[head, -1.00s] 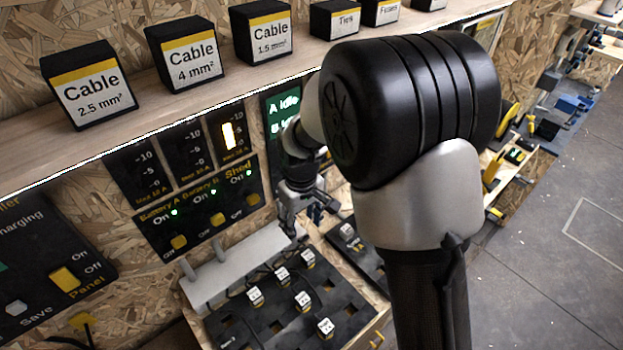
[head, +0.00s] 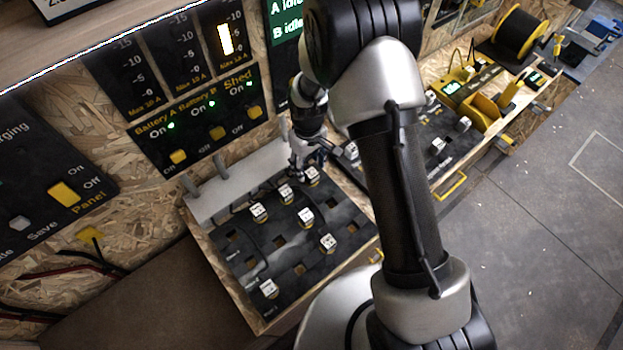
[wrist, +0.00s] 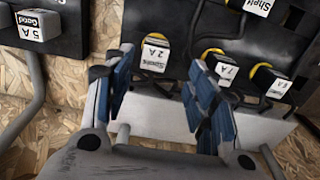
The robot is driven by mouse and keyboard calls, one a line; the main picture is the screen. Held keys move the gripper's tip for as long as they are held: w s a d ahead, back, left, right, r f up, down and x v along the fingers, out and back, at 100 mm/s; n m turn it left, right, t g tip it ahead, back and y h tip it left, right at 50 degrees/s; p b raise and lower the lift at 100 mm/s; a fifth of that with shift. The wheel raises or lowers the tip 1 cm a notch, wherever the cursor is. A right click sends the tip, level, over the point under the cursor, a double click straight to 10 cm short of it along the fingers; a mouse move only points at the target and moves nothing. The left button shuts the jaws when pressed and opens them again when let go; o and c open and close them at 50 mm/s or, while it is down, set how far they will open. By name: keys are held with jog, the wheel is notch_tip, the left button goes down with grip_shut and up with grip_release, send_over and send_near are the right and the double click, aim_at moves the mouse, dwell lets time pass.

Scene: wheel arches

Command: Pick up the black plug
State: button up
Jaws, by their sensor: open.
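My gripper (head: 308,160) is open, low over the back right of the black plug board (head: 345,212). In the wrist view its blue-padded fingers (wrist: 161,62) are apart and empty. A white-faced plug marked "2 A" (wrist: 154,56), with yellow at its top edge, shows between and beyond them; I cannot tell whether they touch it. Two plugs marked "1 A", one nearer (wrist: 226,72) and one farther right (wrist: 272,84), have yellow and black tops. Plug bodies are mostly hidden behind the white faces, so I cannot tell which is the black plug.
Several white-faced plugs, such as this one (head: 327,242), sit on the board among empty square holes. A grey rail (head: 225,182) runs along its back edge. A switch panel (head: 195,130) is on the wall behind. A "5 A" plug (wrist: 38,26) is at the wrist view's left.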

aim_at(312, 173)
jog(key=f+b, duration=0.1)
jog(key=f, duration=0.1)
jog(key=d+f+b, duration=0.1)
jog(key=f, duration=0.1)
jog(key=shift+f, duration=0.35)
jog(key=shift+w+f, duration=0.1)
jog(key=shift+f, duration=0.25)
jog(key=shift+r, duration=0.1)
jog(key=shift+c, duration=0.3)
jog(key=c, duration=1.1)
